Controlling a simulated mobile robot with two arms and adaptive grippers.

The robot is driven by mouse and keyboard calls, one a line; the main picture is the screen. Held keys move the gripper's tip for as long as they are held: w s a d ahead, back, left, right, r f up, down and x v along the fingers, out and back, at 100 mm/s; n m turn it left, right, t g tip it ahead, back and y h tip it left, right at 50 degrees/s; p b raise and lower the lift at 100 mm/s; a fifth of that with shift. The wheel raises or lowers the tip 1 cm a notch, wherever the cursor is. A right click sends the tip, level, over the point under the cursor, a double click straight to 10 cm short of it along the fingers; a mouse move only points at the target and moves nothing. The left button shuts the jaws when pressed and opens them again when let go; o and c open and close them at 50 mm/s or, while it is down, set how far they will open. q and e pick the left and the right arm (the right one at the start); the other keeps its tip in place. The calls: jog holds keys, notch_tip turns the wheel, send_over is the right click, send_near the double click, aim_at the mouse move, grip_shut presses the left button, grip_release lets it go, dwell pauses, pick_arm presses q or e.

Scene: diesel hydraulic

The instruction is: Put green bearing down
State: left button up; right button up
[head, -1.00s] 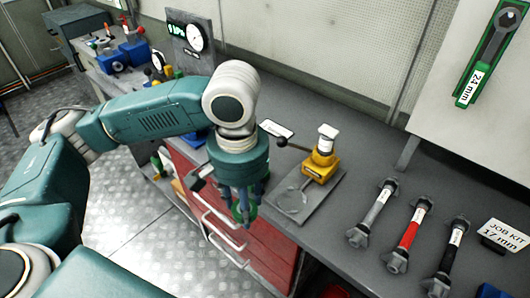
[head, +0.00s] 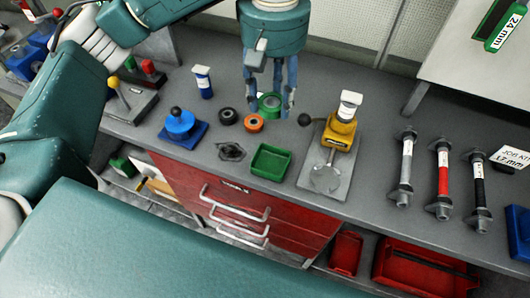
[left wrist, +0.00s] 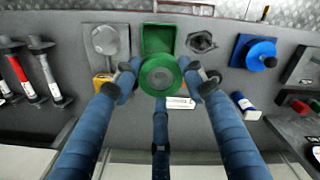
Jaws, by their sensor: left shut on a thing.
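The green bearing (head: 269,102) is a ring held between the fingertips of my left gripper (head: 270,106), over the grey workbench top (head: 330,210). In the left wrist view the bearing (left wrist: 160,75) sits centred between the blue fingers of the gripper (left wrist: 161,80), which are shut on it. It overlaps the near edge of the green tray (left wrist: 158,39) there. I cannot tell whether it touches the bench. An orange bearing (head: 254,122) and a black bearing (head: 228,116) lie just left of it in the head view. My right gripper is not in view.
An open green tray (head: 271,162) and a yellow press (head: 338,135) stand nearby. A blue round fixture (head: 181,124), a blue bottle (head: 203,82) and a dark hex part (head: 231,152) are left. Several shafts, including a red one (head: 443,180), lie right.

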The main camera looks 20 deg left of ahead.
pick_arm(q)
notch_tip(320, 180, down, 18)
jog(key=shift+f+p, duration=0.2)
jog(key=shift+p, duration=0.15)
jog(key=shift+d+f, duration=0.1)
jog(key=shift+d, duration=0.05)
jog(key=shift+f, duration=0.2)
jog(key=shift+s+f+p, duration=0.3)
jog(key=shift+f+p, duration=0.05)
jog(key=o, duration=1.1)
jog(key=shift+o, duration=1)
jog(key=shift+f, duration=0.15)
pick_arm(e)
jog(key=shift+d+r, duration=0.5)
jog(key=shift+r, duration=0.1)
